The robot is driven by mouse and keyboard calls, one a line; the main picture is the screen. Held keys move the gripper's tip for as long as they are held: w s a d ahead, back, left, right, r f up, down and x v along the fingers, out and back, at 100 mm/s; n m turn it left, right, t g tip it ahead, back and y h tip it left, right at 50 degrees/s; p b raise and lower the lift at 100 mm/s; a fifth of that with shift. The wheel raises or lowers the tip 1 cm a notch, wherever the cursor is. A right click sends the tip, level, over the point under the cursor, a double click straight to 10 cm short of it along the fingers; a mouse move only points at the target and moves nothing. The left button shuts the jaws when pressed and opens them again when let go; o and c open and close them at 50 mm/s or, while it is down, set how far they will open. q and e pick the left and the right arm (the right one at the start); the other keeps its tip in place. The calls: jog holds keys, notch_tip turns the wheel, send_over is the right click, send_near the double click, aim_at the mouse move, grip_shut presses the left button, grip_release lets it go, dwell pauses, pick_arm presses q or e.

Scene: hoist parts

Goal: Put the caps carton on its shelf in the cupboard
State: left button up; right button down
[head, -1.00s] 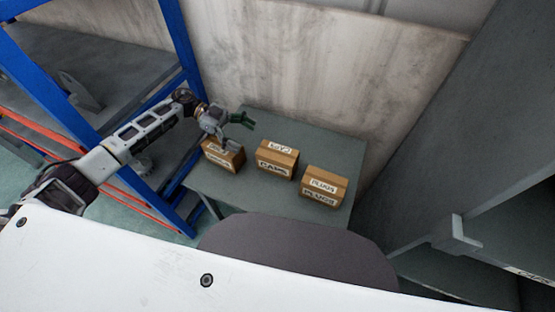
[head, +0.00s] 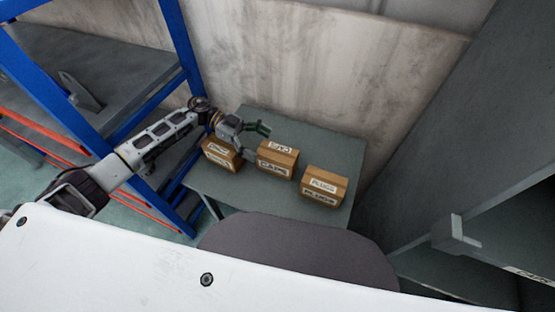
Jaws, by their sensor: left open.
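The caps carton (head: 275,162) is a brown box with white labels, the middle one of three cartons on the grey-green table (head: 225,188). My left gripper (head: 257,142) is open, just left of and above the caps carton; I cannot tell whether it touches it. Its fingers point right, and nothing shows between them. The cupboard (head: 430,130) is the tall grey cabinet at the right. Part of a shelf label (head: 532,273) shows low at its right edge, but most of its inside is hidden. My right gripper is not in view.
A carton labelled plugs (head: 323,187) stands right of the caps carton. Another carton (head: 221,154) stands to its left, close under my left wrist. A blue-framed rack (head: 178,50) is at the left, and a stained wall (head: 300,65) is behind the table.

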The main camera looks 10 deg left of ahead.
aim_at(274, 151)
pick_arm(q)
jog(key=x, duration=0.3)
jog(key=shift+d+f, duration=0.1)
jog(key=shift+d, duration=0.3)
jog(key=shift+s+d+f, duration=0.1)
jog(key=shift+d+f, duration=0.05)
jog(key=shift+d, duration=0.25)
jog(key=c, duration=1.5)
